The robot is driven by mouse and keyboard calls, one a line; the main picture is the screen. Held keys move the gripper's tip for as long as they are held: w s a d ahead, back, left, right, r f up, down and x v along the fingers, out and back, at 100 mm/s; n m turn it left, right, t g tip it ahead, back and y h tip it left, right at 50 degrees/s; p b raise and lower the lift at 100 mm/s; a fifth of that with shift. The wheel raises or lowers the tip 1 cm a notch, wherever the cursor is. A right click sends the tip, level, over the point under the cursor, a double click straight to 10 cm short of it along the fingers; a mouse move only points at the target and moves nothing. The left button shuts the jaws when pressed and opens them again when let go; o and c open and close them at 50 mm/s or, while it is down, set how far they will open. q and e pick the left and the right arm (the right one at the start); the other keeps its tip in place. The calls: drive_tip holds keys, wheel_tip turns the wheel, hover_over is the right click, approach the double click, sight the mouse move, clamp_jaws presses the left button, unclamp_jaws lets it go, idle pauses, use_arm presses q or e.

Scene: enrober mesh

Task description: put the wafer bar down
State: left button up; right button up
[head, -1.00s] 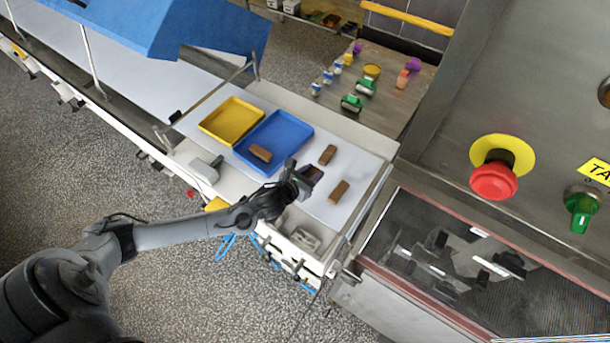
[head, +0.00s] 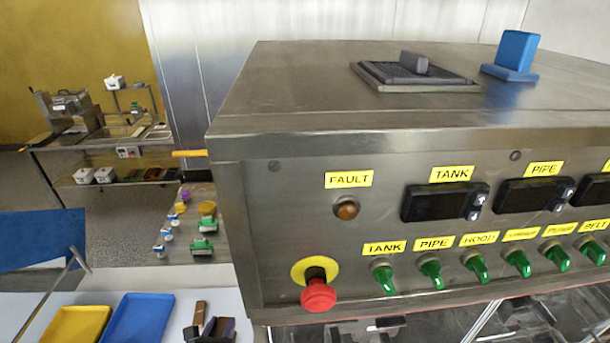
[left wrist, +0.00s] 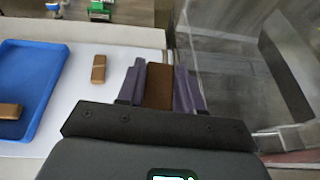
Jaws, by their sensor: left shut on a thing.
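My left gripper (head: 217,328) shows at the bottom edge of the head view. In the left wrist view its two purple-grey fingers (left wrist: 160,88) are shut on a brown wafer bar (left wrist: 159,84). The held bar is over or on the white surface near its right edge; I cannot tell if it touches. A second brown bar (left wrist: 98,68) lies on the white surface to the left of the fingers and also shows in the head view (head: 200,310). Another bar (left wrist: 10,111) lies in the blue tray (left wrist: 36,75). My right gripper is not in view.
A yellow tray (head: 72,325) stands left of the blue tray in the head view. The steel machine (head: 262,230) with its red stop button (head: 318,295) rises close on the right.

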use_arm(q)
wheel_tip(320, 180, up, 10)
drive_tip(key=p, duration=0.9)
drive_tip(key=n+y+b, duration=0.1)
drive_tip(key=b, duration=1.9)
hover_over(181, 340)
wheel_tip(181, 340, down, 23)
drive_tip(key=shift+f, duration=2.2)
drive_tip(key=shift+f, duration=0.15)
drive_tip(key=o, duration=0.8)
